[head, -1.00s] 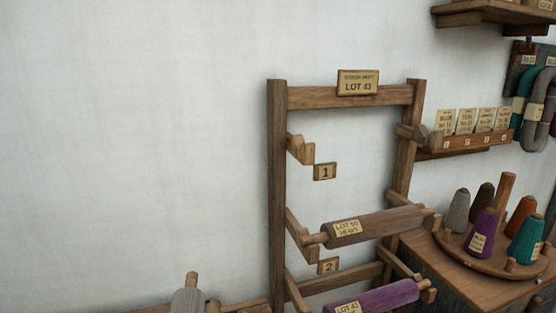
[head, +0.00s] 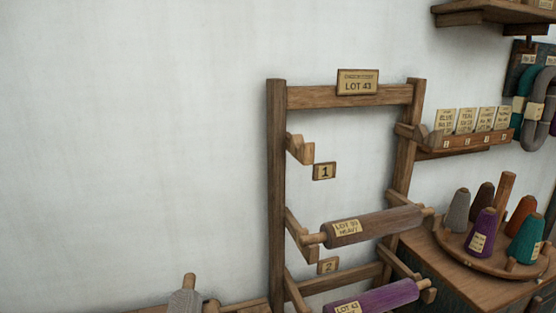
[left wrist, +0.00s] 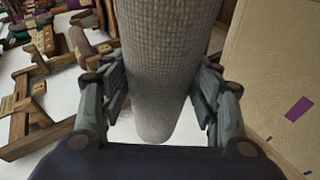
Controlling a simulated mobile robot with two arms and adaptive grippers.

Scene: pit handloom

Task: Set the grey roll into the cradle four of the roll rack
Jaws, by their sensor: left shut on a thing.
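My left gripper (left wrist: 160,100) is shut on the grey roll (left wrist: 160,60), a woven-textured cylinder running from the top of the left wrist view down between the fingers. In the head view a grey piece with a wooden peg end (head: 186,301) shows at the bottom edge; I cannot tell for sure if it is the held roll. The roll rack (head: 277,190) stands against the wall under a LOT 43 sign. Cradle one (head: 301,150) is empty. Cradle four is not identifiable. My right gripper is out of view.
Right of the rack, a cabinet (head: 430,262) bears a round stand of coloured cones (head: 485,235). A card shelf (head: 470,143) and hanging skeins (head: 535,110) are above it. The wall (head: 130,150) left of the rack is bare.

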